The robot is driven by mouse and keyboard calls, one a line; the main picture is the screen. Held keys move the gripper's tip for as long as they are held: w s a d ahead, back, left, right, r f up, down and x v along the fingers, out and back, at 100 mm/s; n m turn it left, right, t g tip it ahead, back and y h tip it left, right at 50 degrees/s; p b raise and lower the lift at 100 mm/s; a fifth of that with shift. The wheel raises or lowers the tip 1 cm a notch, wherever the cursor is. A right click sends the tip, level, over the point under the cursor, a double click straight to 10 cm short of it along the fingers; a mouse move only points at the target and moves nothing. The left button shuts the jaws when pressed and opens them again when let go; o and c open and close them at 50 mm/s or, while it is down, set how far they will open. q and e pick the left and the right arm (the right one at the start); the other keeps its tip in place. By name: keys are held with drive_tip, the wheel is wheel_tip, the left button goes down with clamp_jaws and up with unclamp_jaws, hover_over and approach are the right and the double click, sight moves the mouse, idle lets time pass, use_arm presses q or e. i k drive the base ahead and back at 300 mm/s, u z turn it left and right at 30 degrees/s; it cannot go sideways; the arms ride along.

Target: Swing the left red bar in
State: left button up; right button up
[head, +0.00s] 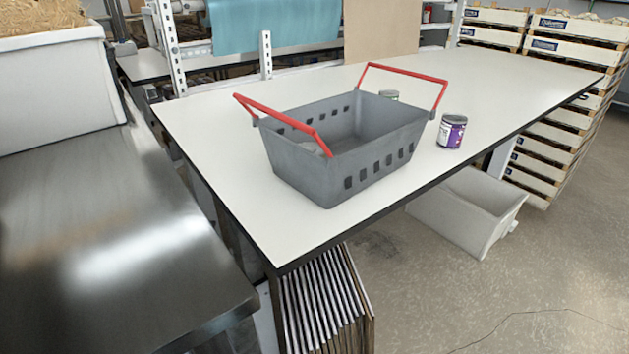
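A grey basket (349,158) with slots in its walls stands upright on the white table. Its left red bar (285,121) leans outward over the left end of the basket, tilted up from the rim. Its right red bar (404,74) stands raised and tilted outward at the right end. The basket's floor is mostly hidden by its front wall; a greyish shape shows inside near the left bar. Neither of my grippers is in the head view.
A purple-labelled can (451,131) stands on the table (500,88) right of the basket. A dark metal counter (90,240) lies at the left. Stacked crates (556,130) stand at the right. The table left of the basket is clear.

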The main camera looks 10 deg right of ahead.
sight(244, 100)
drive_tip(key=u, duration=0.75)
drive_tip(key=k, duration=0.75)
drive_tip(key=z, duration=0.85)
drive_tip(key=i, duration=0.5)
drive_tip(key=z, duration=0.05)
